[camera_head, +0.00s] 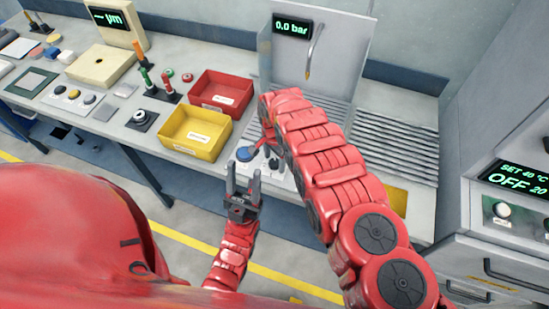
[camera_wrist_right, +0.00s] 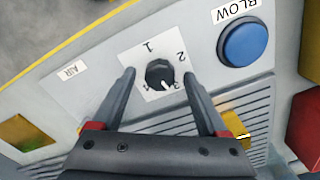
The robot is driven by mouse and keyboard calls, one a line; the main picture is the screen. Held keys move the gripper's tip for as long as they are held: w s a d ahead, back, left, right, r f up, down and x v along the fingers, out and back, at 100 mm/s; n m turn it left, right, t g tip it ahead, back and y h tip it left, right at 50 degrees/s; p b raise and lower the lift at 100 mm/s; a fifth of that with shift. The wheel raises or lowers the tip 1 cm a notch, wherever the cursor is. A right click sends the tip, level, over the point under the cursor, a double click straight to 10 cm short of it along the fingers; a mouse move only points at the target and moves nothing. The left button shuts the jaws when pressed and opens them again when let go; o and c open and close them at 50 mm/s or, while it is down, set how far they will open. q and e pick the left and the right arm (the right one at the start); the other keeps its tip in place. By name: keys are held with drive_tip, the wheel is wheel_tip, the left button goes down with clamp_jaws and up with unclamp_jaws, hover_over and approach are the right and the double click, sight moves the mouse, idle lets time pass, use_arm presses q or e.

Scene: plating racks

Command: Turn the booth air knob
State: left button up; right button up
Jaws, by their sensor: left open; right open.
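The air knob (camera_wrist_right: 158,73) is a small black dial on a white plate numbered 1 to 4, beside an AIR label (camera_wrist_right: 72,71). Its white mark points close to the 3. My right gripper (camera_wrist_right: 158,74) is open in the right wrist view, one finger on each side of the knob; whether they touch it I cannot tell. In the head view my right arm covers much of the booth front, and the knob is hard to make out. My left gripper (camera_head: 243,170) is open and empty, in front of the bench edge. The booth display (camera_head: 292,27) reads 0.0 bar.
A blue BLOW button (camera_wrist_right: 246,44) sits right of the knob in the wrist view. Yellow (camera_head: 196,129) and red (camera_head: 221,92) bins stand left of the booth. A cabinet reading OFF (camera_head: 505,180) stands at the right. A nozzle (camera_head: 314,50) hangs in the booth.

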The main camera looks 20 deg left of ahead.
drive_tip(key=shift+f, duration=0.1)
idle(0.3)
clamp_jaws()
drive_tip(key=shift+f, duration=0.1)
